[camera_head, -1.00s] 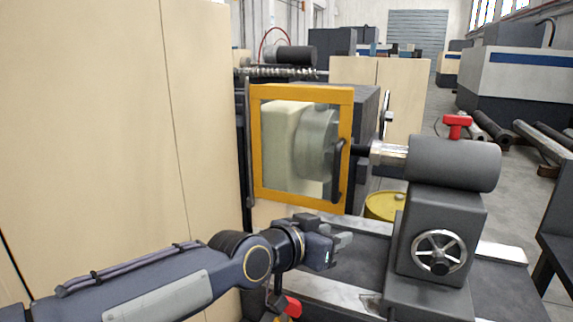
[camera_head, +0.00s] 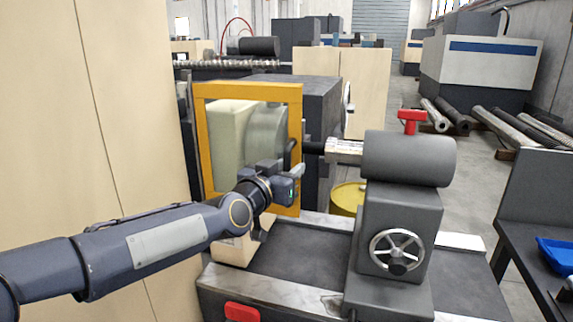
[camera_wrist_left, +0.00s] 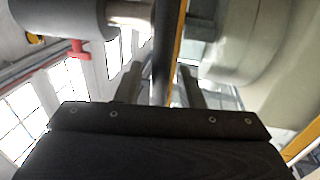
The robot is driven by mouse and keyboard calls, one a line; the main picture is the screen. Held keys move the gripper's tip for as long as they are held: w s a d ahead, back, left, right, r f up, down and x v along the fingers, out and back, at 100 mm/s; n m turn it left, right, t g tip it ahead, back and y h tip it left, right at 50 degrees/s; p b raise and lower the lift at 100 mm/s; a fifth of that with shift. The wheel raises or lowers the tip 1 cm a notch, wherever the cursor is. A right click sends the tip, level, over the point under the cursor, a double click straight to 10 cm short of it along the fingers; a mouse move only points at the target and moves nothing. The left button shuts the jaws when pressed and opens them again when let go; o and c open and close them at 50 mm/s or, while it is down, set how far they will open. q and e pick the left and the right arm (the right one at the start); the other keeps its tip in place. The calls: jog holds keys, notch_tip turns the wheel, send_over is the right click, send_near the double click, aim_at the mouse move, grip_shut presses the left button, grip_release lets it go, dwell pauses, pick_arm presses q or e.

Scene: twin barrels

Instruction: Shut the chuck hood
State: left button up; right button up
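The chuck hood (camera_head: 249,90) is a yellow frame with a clear window in the head view. It stands in front of the grey chuck (camera_head: 266,130), which shows through the window. Its black handle (camera_head: 292,150) is on the right side of the frame; its lower part is hidden by my gripper. My left gripper (camera_head: 297,171) is at the handle's lower end. In the left wrist view the fingers (camera_wrist_left: 158,86) are apart, with the dark upright handle (camera_wrist_left: 162,45) lined up between them. I cannot tell whether they touch it. My right gripper is not in view.
The grey tailstock (camera_head: 408,158) with a handwheel (camera_head: 397,252) and a red lever (camera_head: 411,116) stands right of the hood. The lathe bed (camera_head: 300,255) lies below. A yellow drum (camera_head: 346,197) stands behind. A blue tray (camera_head: 556,252) sits at the right.

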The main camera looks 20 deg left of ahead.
pick_arm(q)
grip_shut()
dwell(0.3)
jog(key=shift+s+a+b, duration=0.15)
jog(key=shift+s+b, duration=0.2)
jog(key=shift+s, duration=0.3)
grip_release()
